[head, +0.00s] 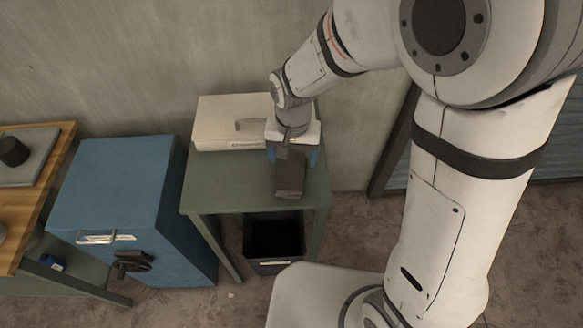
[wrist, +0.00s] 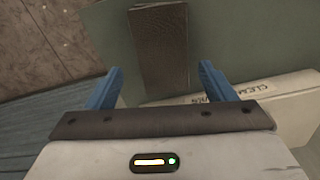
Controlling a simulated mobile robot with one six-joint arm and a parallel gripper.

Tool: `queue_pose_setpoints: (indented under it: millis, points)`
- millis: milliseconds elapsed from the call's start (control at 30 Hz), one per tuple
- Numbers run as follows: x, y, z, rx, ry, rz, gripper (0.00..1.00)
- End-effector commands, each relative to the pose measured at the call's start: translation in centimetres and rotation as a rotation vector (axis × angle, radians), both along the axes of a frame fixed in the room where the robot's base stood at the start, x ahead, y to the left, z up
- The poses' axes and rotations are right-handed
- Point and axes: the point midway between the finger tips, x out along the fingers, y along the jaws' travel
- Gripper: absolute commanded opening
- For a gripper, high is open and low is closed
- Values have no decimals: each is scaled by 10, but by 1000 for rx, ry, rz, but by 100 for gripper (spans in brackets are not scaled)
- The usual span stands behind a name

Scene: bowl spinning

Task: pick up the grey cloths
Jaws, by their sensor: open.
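The grey cloths (head: 290,180) look like one dark grey-brown folded stack on the green table (head: 230,197). In the wrist view the cloths (wrist: 158,42) are a textured rectangle at the top centre, their lower end between the lines of the two fingers. My gripper (head: 292,158) is over the table at the far end of the cloths. Its blue fingers are spread, and the gripper (wrist: 160,70) is empty in the wrist view. The gap to the cloths in height is hard to tell. My gripper hides part of their far end in the head view.
A white lidded box (head: 225,120) stands at the table's back, close behind my gripper; its lettered side (wrist: 270,92) shows in the wrist view. A dark bin (head: 273,240) is under the table. A blue cabinet (head: 115,185) stands left. The table's front left is clear.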

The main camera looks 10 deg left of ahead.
Motion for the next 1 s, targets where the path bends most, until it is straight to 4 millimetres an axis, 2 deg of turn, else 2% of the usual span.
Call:
queue_pose_setpoints:
  millis: [400, 733, 1000]
  points:
    - [-6, 3, -50, -1, 2, 1, 76]
    - [-6, 4, -57, 1, -1, 2, 76]
    - [-6, 4, -57, 1, -1, 3, 54]
